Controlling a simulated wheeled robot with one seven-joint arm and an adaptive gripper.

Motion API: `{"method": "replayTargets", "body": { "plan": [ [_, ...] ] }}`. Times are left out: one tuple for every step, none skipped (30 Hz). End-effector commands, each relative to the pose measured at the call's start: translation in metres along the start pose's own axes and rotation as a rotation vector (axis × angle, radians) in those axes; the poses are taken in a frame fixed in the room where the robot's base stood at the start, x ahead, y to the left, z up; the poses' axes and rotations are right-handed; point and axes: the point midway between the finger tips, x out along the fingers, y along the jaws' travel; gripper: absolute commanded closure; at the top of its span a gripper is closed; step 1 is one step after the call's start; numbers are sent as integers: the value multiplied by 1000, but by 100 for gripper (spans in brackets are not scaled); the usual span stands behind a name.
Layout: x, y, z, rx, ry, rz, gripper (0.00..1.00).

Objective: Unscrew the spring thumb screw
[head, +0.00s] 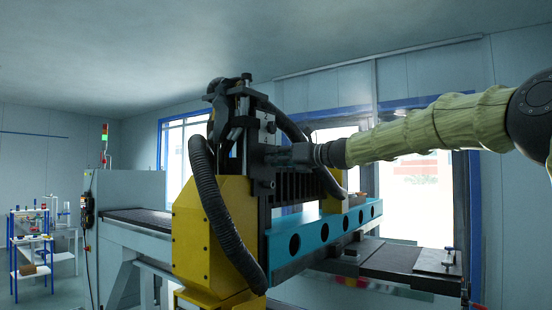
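My arm, in a pale green sleeve, reaches in from the right in the head view. My gripper (274,156) is at its end, dark and small, pointing left at the black head assembly (243,135) of the machine. Its fingertips are close to the right face of that assembly; I cannot tell whether they touch it. The spring thumb screw cannot be made out; it is too small or hidden by the gripper. Whether the fingers are open or shut does not show.
A yellow machine column (205,240) and a teal beam (325,230) with round holes stand below the arm. A thick black corrugated hose (212,205) loops at the left. A dark machine bed (400,262) lies at the lower right. A blue-framed shelf (30,240) stands far left.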

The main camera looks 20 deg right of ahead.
Motion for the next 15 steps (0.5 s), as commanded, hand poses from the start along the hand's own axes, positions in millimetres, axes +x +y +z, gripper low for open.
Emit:
{"method": "replayTargets", "body": {
  "plan": [
    [0,-1,0,0,0,-2,97],
    [0,-1,0,0,-1,-2,100],
    [0,-1,0,0,-1,-2,100],
    [0,-1,0,0,-1,-2,100],
    [-1,-1,0,0,-1,-2,100],
    [-1,-1,0,-1,-1,-2,100],
    [-1,-1,0,-3,-1,-2,100],
    [-1,-1,0,-6,-1,-2,100],
    [-1,-1,0,-11,-1,-2,100],
    [-1,-2,0,-16,-1,-2,100],
    [-1,-2,0,-21,-2,-2,100],
    [-1,-2,0,-27,-2,-2,100],
    [-1,-2,1,-30,-2,-2,100],
    [-1,-2,1,-32,-2,-2,100],
    [-1,-2,1,-36,-2,-2,100]
  ]
}}
